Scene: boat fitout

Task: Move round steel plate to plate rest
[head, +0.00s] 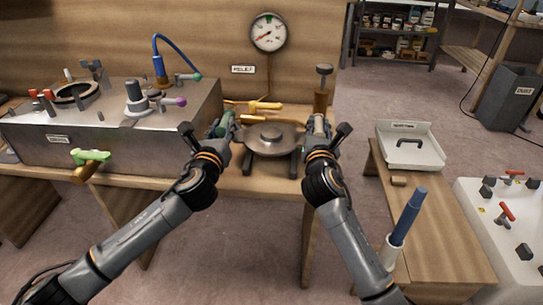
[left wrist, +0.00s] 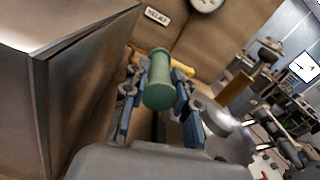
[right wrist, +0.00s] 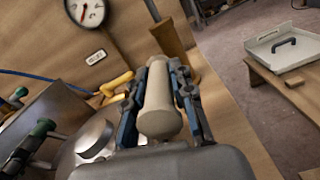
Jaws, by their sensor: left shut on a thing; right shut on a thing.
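The round steel plate (head: 272,140) has a raised round hub and a handle on each side. My left gripper (head: 222,127) is shut on its green handle (left wrist: 160,82). My right gripper (head: 318,127) is shut on its cream handle (right wrist: 160,103). The plate lies level between the two grippers, and part of it shows in the right wrist view (right wrist: 95,138). Dark bars, which look like the plate rest (head: 292,165), show under the plate on the wooden bench. I cannot tell whether the plate touches them.
A steel box with fittings (head: 100,135) stands close left of my left gripper. Yellow-handled tools (head: 262,106) lie behind the plate, and a wooden post with a dark knob (head: 322,90) stands behind my right gripper. A white tray (head: 412,160) sits on the right bench.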

